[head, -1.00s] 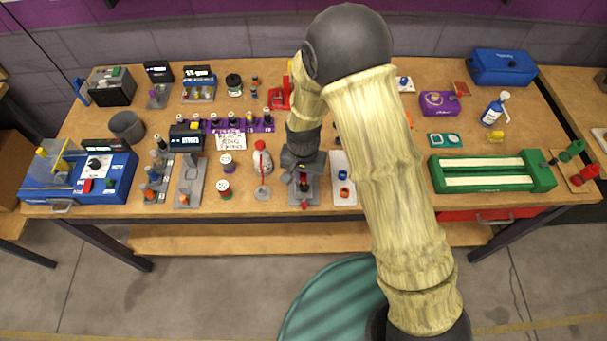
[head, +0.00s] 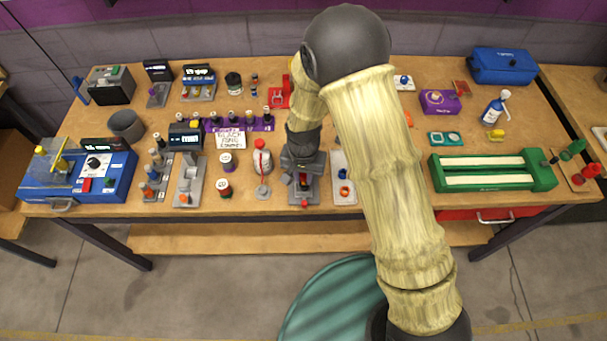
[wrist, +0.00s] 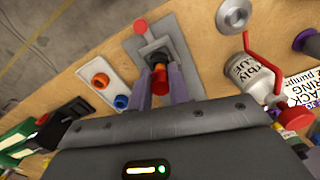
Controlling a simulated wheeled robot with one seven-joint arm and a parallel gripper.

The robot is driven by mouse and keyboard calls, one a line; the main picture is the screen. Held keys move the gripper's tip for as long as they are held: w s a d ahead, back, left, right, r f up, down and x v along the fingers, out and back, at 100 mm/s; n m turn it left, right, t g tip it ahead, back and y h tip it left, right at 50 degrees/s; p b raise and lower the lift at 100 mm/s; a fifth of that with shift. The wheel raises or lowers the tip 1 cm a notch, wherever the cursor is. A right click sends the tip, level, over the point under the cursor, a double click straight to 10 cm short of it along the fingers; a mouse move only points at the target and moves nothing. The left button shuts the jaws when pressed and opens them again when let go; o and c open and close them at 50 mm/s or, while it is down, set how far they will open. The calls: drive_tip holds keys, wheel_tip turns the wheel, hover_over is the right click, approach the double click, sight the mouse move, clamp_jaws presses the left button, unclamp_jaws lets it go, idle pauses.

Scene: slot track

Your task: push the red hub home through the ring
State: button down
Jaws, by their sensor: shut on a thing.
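The red hub (wrist: 160,79) is a short red cylinder with an orange end, between the two fingers of my gripper (wrist: 158,73) in the wrist view. My gripper is shut on it above a grey slot fixture (wrist: 134,46). A dark block (wrist: 155,52) stands just beyond the hub on the fixture, and a red knob (wrist: 141,27) is at the fixture's far end. I cannot tell which part is the ring or how deep the hub sits. In the head view my wrist covers the back of the fixture (head: 292,199); its red knob (head: 304,203) shows at the front.
A white panel (head: 343,161) with blue and orange rings lies close on the right.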

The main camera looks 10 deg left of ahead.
sight(303, 175)
drive_tip(key=shift+f+b, duration=0.55)
drive_tip(key=shift+f, duration=0.3)
drive_tip(key=c, duration=1.2)
unclamp_jaws()
drive_tip(key=shift+c, duration=0.2)
drive_tip(key=shift+r, duration=0.1)
wheel_tip(303, 175, up, 17)
drive_tip(key=b, duration=0.1)
drive_tip(key=shift+b, duration=0.4)
drive_tip(key=shift+r, duration=0.1)
